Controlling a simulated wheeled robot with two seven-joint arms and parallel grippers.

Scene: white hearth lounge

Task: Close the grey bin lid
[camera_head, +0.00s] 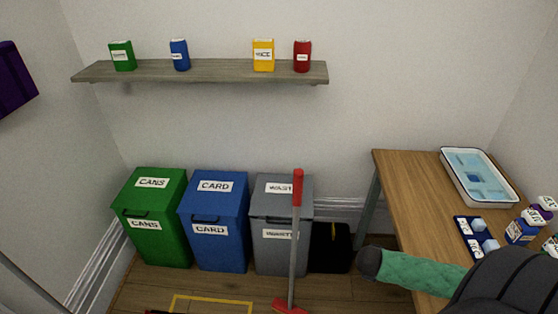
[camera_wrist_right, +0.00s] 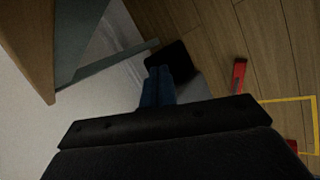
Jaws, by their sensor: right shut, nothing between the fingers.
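The grey bin (camera_head: 268,244) stands against the back wall, at the right end of a row of three bins. Its grey lid (camera_head: 271,204), labelled WASTE, looks down, sloping like the other bins' lids. In the right wrist view, a pale grey surface (camera_wrist_right: 195,91), probably this bin, shows beyond my right gripper (camera_wrist_right: 158,72). The blue fingers are together and empty; I cannot tell their distance from the bin. In the head view my right arm reaches in from the right, and its fingers cannot be made out. My left gripper is not in view.
A green bin (camera_head: 163,244) and a blue bin (camera_head: 218,252) stand left of the grey bin. A red-handled pole (camera_head: 294,240) stands upright before the grey bin. A black box (camera_head: 330,252) sits to its right, beside a wooden table (camera_head: 400,190). Yellow tape (camera_head: 212,299) marks the floor.

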